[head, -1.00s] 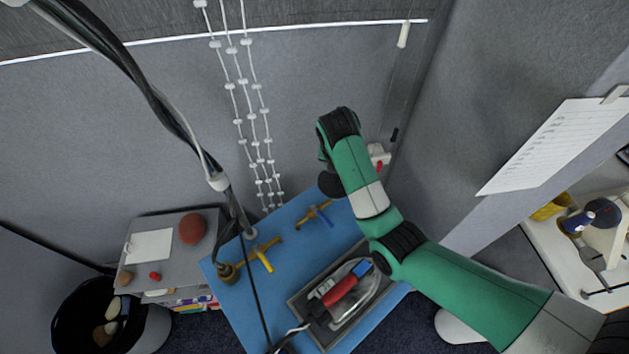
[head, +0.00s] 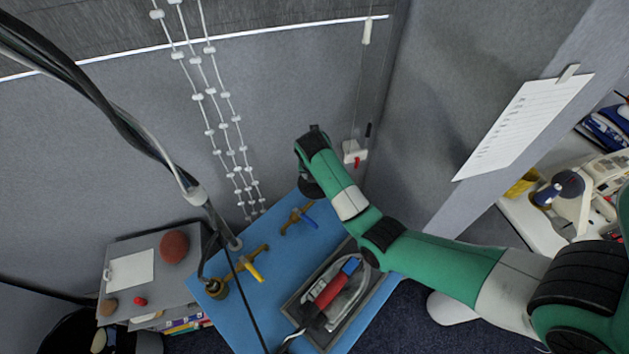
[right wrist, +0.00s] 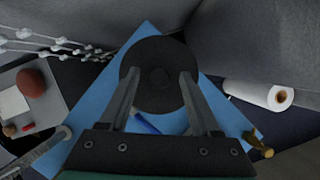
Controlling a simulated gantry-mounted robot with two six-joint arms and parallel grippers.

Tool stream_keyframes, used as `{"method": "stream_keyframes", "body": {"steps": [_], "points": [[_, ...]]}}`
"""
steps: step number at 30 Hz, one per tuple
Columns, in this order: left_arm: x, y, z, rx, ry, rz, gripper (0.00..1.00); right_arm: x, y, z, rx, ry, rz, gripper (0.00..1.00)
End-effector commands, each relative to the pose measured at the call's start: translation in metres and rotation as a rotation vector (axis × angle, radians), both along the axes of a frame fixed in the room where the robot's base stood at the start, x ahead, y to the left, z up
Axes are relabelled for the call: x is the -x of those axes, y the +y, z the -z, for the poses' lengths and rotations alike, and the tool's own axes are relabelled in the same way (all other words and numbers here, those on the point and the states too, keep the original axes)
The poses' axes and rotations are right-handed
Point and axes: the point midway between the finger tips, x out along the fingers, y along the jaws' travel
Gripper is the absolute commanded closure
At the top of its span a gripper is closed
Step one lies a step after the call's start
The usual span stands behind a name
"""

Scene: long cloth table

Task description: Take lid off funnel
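A dark round disc (right wrist: 159,52) with a small raised centre, which looks like the lid, fills the middle of the right wrist view. My right gripper (right wrist: 159,76) has its two fingers spread over the disc, one on each side of the centre, with a visible gap between them and the raised part. I cannot tell whether the fingertips touch the disc. No funnel body shows; it may be hidden under the disc. In the head view my right arm (head: 345,195) reaches over the far corner of the blue table. My left gripper is not in view.
White beaded cords (head: 232,150) hang behind. A white roll (right wrist: 262,95) lies right of the disc.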

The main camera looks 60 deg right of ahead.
Motion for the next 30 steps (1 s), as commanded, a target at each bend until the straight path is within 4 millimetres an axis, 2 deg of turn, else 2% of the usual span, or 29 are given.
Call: {"method": "stream_keyframes", "body": {"steps": [1, 10, 23, 30], "points": [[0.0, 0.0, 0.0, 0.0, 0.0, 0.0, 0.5, 0.0, 0.0, 0.0, 0.0, 0.0, 0.0, 0.47], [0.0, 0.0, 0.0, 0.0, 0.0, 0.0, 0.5, 0.0, 0.0, 0.0, 0.0, 0.0, 0.0, 1.0], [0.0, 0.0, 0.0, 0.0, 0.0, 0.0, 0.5, 0.0, 0.0, -0.002, 0.001, -0.001, 0.001, 1.0], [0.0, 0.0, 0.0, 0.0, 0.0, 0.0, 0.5, 0.003, -0.004, -0.02, 0.001, -0.004, 0.008, 1.0]]}}
